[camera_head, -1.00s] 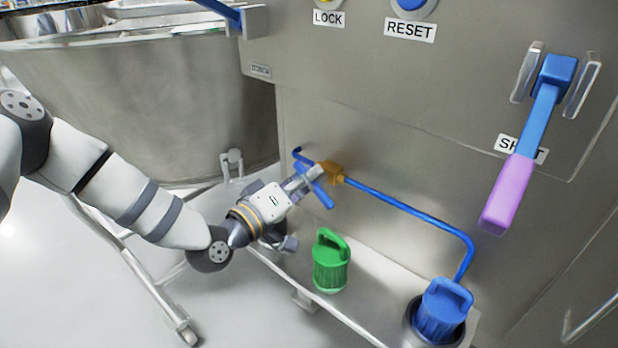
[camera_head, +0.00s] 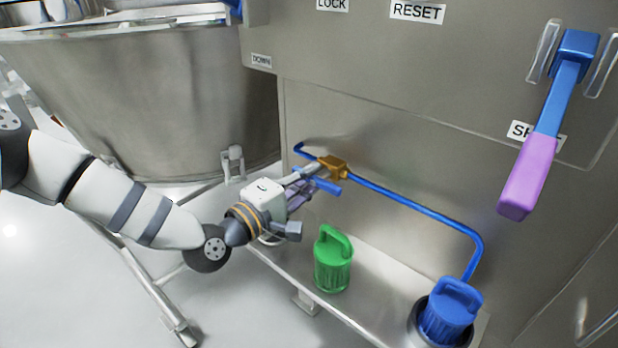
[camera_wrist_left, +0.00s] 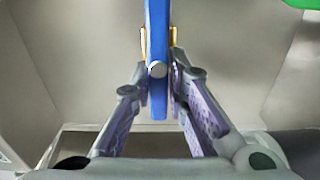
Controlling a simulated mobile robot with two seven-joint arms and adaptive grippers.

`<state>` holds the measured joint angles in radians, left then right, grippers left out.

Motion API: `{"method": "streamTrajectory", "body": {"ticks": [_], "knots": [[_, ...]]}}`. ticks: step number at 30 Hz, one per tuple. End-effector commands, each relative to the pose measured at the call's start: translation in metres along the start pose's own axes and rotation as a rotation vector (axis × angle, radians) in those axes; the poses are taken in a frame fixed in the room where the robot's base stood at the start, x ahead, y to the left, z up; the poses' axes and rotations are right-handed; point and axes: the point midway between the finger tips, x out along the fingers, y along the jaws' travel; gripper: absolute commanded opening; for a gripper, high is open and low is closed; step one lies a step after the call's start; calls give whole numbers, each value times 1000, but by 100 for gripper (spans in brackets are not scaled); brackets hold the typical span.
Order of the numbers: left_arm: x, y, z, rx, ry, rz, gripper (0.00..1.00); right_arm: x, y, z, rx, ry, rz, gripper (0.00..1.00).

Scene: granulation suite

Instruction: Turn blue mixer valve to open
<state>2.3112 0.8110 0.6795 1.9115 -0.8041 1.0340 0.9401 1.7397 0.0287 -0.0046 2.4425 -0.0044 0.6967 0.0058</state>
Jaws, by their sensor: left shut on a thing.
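The blue valve handle (camera_head: 329,187) sits at the brass valve body (camera_head: 333,166) on the blue pipe (camera_head: 410,205), low on the steel machine front. My left gripper (camera_head: 308,181) is shut on the handle, coming from the left. In the left wrist view the handle (camera_wrist_left: 157,35) runs upright between the two fingers (camera_wrist_left: 158,88), which close on its sides near its end. The brass body shows partly behind it. In the head view the handle slants only slightly down to the right, close to the pipe's direction. Part of it is hidden by the fingers. My right gripper is not in view.
A green capped container (camera_head: 332,265) stands on the steel ledge (camera_head: 378,270) just below and right of my left gripper. A blue container (camera_head: 447,315) stands at the pipe's lower end. A pink-gripped lever (camera_head: 527,178) hangs at upper right. A large steel vessel (camera_head: 150,100) is at left.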

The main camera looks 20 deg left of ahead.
Motion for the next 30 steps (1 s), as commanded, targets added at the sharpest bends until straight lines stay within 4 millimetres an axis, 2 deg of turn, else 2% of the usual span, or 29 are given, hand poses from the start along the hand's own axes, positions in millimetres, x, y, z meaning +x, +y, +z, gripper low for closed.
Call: {"method": "streamTrajectory", "body": {"ticks": [15,16,18,27,30], "knots": [[1,4,0,-18,0,9,0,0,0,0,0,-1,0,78],[1,4,0,-18,0,10,19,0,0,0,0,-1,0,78],[1,4,0,-18,0,9,35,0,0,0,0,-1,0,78],[0,1,0,-17,1,4,36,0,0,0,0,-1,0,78],[-11,1,-1,-17,2,2,36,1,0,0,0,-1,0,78]]}}
